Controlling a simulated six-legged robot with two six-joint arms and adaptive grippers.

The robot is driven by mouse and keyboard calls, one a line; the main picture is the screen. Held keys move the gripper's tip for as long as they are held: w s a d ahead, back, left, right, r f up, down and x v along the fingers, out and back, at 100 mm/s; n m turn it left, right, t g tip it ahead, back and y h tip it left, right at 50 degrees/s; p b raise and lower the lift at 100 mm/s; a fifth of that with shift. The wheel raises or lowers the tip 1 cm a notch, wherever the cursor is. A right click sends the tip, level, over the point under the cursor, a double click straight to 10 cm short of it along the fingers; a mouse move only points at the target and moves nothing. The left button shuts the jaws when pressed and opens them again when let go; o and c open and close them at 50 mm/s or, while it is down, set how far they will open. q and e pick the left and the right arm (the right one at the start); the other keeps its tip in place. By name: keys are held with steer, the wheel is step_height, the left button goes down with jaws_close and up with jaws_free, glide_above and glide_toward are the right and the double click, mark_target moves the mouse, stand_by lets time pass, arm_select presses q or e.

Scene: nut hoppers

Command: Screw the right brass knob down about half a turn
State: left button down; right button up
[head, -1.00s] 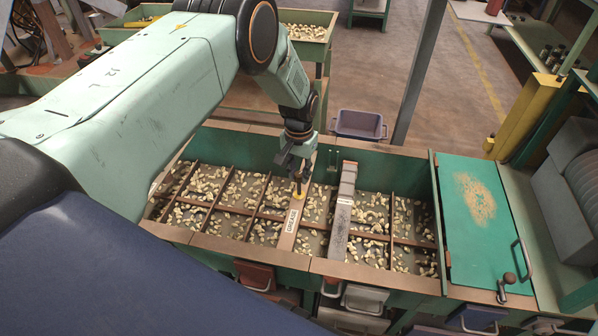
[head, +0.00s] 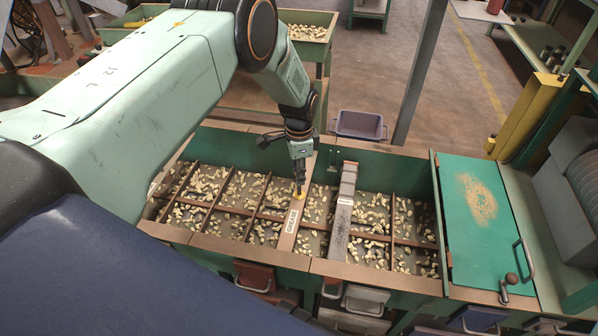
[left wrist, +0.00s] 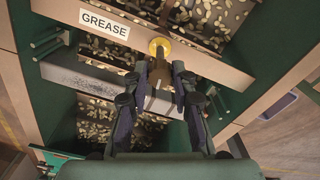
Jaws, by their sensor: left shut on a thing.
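I cannot make out a second brass knob. My right gripper is not in view.
A grey metal bar (head: 342,215) lies across the hopper just right of the labelled bar. Nuts lie in the divided compartments around both. The hopper's green back wall (head: 385,168) is close behind the gripper. A green lid (head: 475,262) covers the right end.

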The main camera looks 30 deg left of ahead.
arm_select(q)
steer(key=shift+m, duration=1)
steer(key=c, duration=1.1)
jaws_free()
step_height(320, 180, up, 12)
